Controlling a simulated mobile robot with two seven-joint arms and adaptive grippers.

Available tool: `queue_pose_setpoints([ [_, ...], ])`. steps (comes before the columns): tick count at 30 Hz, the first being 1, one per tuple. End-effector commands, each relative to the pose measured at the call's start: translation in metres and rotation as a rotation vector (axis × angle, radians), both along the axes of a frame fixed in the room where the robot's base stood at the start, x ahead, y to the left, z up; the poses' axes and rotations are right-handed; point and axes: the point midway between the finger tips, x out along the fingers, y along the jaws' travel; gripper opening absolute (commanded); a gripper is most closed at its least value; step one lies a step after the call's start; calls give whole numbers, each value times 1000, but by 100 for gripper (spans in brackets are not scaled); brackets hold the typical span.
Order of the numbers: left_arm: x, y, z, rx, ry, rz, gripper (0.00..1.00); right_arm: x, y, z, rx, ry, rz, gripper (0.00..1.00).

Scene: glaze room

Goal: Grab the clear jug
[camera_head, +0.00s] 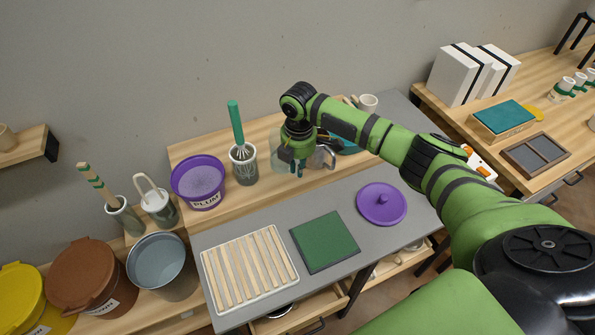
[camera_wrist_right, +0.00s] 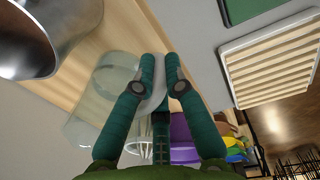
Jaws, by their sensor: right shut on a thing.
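The clear jug (camera_head: 281,157) stands on the wooden strip at the back of the grey worktop, partly hidden by my gripper and wrist. My right gripper (camera_head: 296,167) comes down on it from above. In the right wrist view the jug's see-through wall (camera_wrist_right: 116,72) lies left of my fingertips (camera_wrist_right: 160,62). The two teal fingers are closed in on a pale, see-through part of it. My left gripper is not in view.
A purple bucket (camera_head: 198,184) and a grey pot with a green-handled whisk (camera_head: 243,165) stand left of the jug. A slatted rack (camera_head: 250,268), green mat (camera_head: 325,242) and purple lid (camera_head: 381,204) lie in front. A shiny metal vessel (camera_wrist_right: 28,42) is close in the wrist view.

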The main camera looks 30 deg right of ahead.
Motion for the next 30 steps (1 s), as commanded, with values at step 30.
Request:
queue_pose_setpoints([
  [30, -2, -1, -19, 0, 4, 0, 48, 1, 0, 70, 1, -2, -1, 0],
])
